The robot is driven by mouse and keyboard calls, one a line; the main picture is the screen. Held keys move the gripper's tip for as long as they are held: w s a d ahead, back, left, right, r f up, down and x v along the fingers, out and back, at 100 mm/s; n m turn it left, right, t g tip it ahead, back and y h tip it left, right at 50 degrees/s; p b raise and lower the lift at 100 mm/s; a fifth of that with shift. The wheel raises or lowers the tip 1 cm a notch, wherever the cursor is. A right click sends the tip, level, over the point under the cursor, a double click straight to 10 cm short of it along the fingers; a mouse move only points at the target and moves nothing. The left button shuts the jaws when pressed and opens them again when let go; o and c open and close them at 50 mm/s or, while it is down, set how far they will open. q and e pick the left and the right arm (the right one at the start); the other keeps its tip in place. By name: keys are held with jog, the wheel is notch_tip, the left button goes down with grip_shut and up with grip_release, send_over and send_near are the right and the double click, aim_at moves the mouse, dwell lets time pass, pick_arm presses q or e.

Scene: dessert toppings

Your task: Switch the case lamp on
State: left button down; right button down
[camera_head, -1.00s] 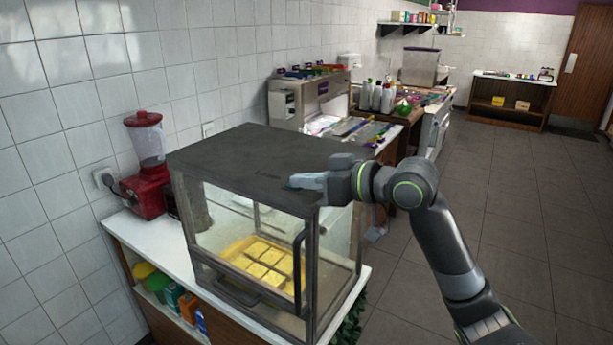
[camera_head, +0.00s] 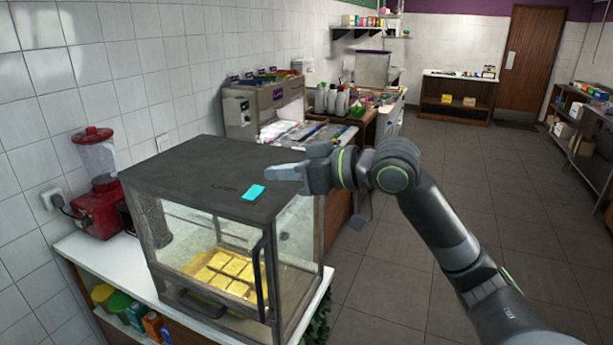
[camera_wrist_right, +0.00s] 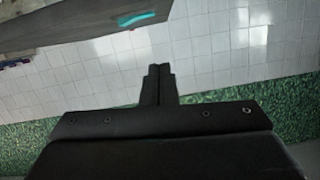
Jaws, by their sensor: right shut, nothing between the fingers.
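The display case (camera_head: 190,165) has a dark top, glass walls and yellow square slabs (camera_head: 225,272) inside. A cyan switch (camera_head: 253,192) sits on the top near its front right corner, beside faint lettering. A cyan piece, likely the same switch, shows in the right wrist view (camera_wrist_right: 150,17). My right gripper (camera_head: 272,171) is shut and empty, above the case's right edge, a little behind the switch and apart from it. Its closed fingers (camera_wrist_right: 159,72) show in the wrist view. I cannot tell whether the lamp is lit. My left gripper is out of view.
A red blender (camera_head: 98,185) stands left of the case on the white counter (camera_head: 95,255). A machine (camera_head: 262,108) and a prep counter with bottles stand behind. The tiled floor (camera_head: 440,150) on the right is clear.

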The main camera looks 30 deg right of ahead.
jog(key=b+v, duration=0.1)
jog(key=v, duration=0.4)
jog(key=shift+s+a+b, duration=0.25)
jog(key=shift+a+b, duration=0.05)
jog(key=shift+b, duration=0.05)
jog(key=shift+r, duration=0.1)
